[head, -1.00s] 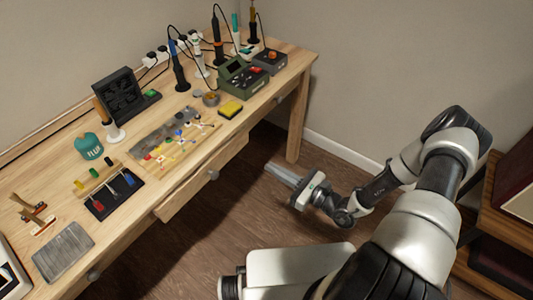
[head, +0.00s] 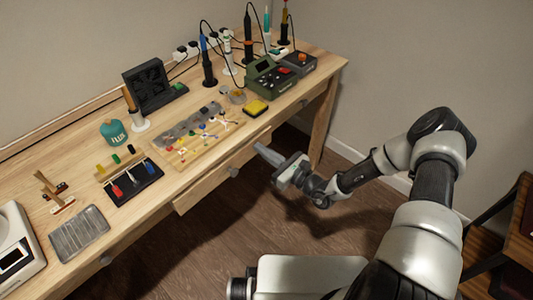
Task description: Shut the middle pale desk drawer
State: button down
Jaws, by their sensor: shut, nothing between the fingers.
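The middle pale desk drawer (head: 205,191) is under the front edge of the wooden desk. Its front stands out a little from the desk, so it looks slightly open. Its small round grey knob (head: 234,172) faces the room. My gripper (head: 262,152) is just right of the drawer front, close to its right end, with its fingers together and pointing toward the desk. It holds nothing. I cannot tell whether the fingertips touch the drawer.
The desk top (head: 215,95) carries soldering irons, a green soldering station (head: 272,78), a yellow sponge (head: 255,107) and a parts board. Another knob (head: 106,259) shows at the left. A desk leg (head: 322,125) stands behind my gripper. Open floor lies in front.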

aim_at(253, 142)
jog(key=x, duration=0.4)
jog(key=shift+w+a, duration=0.25)
jog(key=shift+r, duration=0.2)
jog(key=shift+w, duration=0.1)
